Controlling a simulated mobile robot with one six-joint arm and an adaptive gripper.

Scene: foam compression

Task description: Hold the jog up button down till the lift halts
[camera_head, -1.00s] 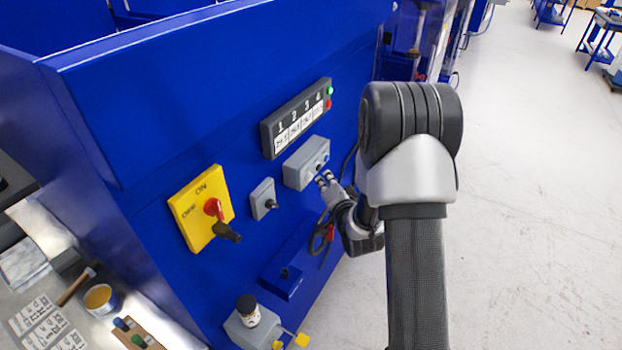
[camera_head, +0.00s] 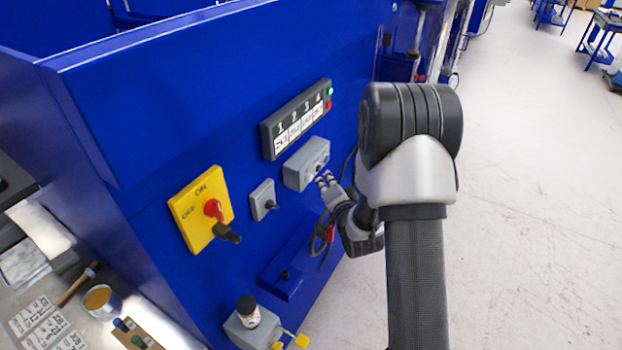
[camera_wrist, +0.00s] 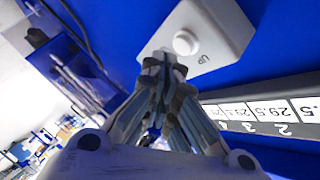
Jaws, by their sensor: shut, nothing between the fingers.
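The grey button box (camera_head: 305,164) is on the blue machine panel, below the numbered display. In the wrist view the box (camera_wrist: 215,25) carries a round pale button (camera_wrist: 186,42) with the label UP beside it. My gripper (camera_head: 325,179) is at the lower right of the box in the head view. In the wrist view my gripper (camera_wrist: 163,66) is shut and empty, its fingertips just beside the UP button and overlapping the box edge. I cannot tell whether the tips touch the box; whatever lies behind them is hidden.
The display strip (camera_head: 296,119) has a green and a red light at its end; the wrist view reads 29.5 in some fields. A yellow switch plate (camera_head: 202,209) and a small grey switch box (camera_head: 263,200) are to the left. Dark cables (camera_head: 322,236) hang below my gripper.

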